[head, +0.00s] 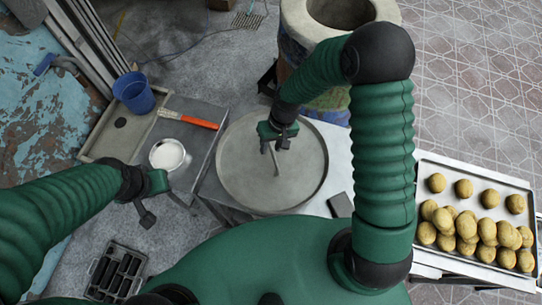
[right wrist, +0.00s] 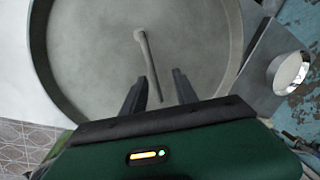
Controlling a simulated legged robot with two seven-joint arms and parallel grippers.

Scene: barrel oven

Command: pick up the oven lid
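The oven lid (head: 240,180) is a round, shallow grey disc with a raised rim, lying on a light table. A thin bar handle (right wrist: 147,60) stands out in its middle in the right wrist view. My right gripper (head: 277,148) is over the lid, and its fingers are apart. In the right wrist view the near end of the handle shows between the two fingers (right wrist: 160,90), with gaps on both sides. I cannot tell how far the fingertips are above the lid. My left gripper (head: 157,203) is left of the lid, open and empty.
The round barrel oven (head: 295,20) stands behind the table with its top opening uncovered. A tray (head: 440,165) of several potato-like buns is at right. A blue bucket (head: 133,92), an orange-handled tool (head: 190,120) and a white bowl (head: 168,154) are at left.

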